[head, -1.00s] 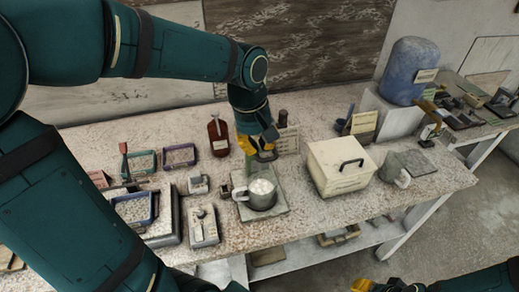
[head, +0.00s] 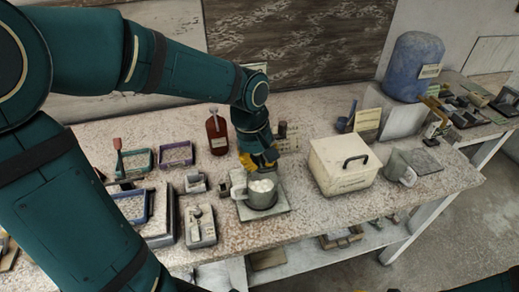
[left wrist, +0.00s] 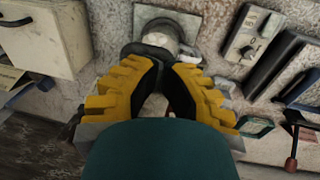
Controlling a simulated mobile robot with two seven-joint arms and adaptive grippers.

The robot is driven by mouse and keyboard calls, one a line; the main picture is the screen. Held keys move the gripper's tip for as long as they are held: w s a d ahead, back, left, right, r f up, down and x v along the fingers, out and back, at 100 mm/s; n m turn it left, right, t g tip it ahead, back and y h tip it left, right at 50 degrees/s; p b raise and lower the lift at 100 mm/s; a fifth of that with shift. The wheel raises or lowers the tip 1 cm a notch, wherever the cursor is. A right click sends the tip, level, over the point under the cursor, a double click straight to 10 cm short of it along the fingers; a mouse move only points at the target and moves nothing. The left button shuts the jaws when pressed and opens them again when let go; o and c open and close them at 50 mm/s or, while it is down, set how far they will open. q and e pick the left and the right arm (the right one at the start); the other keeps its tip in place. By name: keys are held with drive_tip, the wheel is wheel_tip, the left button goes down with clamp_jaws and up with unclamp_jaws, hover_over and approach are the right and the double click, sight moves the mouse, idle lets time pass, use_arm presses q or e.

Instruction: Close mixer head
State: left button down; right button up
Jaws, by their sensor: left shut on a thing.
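The mixer (head: 280,209) stands on the bench with a metal bowl (head: 262,197) full of white lumps on its square base. My left gripper (head: 262,164) is just behind the bowl, low over its far rim. In the left wrist view, its yellow-and-black fingers (left wrist: 162,72) are closed around a dark grey part, which looks like the mixer head (left wrist: 150,50). The fingers hide most of that part, so its exact tilt cannot be told. The bowl also shows beyond the fingertips in the left wrist view (left wrist: 163,31).
A cream box with a black handle (head: 343,168) stands right of the mixer. A grey control unit (head: 200,227) stands left of it, and a brown bottle (head: 217,135) is behind to the left. Framed trays (head: 176,154) crowd the left side. The bench front by the mixer is clear.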

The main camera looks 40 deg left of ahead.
use_arm(q)
wheel_tip(320, 180, down, 7)
drive_tip(key=b, duration=0.4)
use_arm(e)
wheel_tip(320, 180, down, 5)
drive_tip(key=shift+r, duration=0.15)
use_arm(q)
drive_tip(key=shift+r, duration=0.15)
drive_tip(key=r+p, duration=0.4)
drive_tip(key=r, duration=0.1)
drive_tip(key=shift+s+a+r, duration=0.1)
drive_tip(key=shift+s+a, duration=0.15)
drive_tip(key=shift+s, duration=0.05)
wheel_tip(320, 180, up, 9)
drive_tip(key=s+p, duration=0.1)
drive_tip(key=p, duration=0.1)
drive_tip(key=shift+a, duration=0.4)
use_arm(e)
drive_tip(key=v, duration=0.4)
drive_tip(key=a+v, duration=0.1)
drive_tip(key=v, duration=0.1)
drive_tip(key=shift+s+r, duration=0.1)
drive_tip(key=shift+s, duration=0.05)
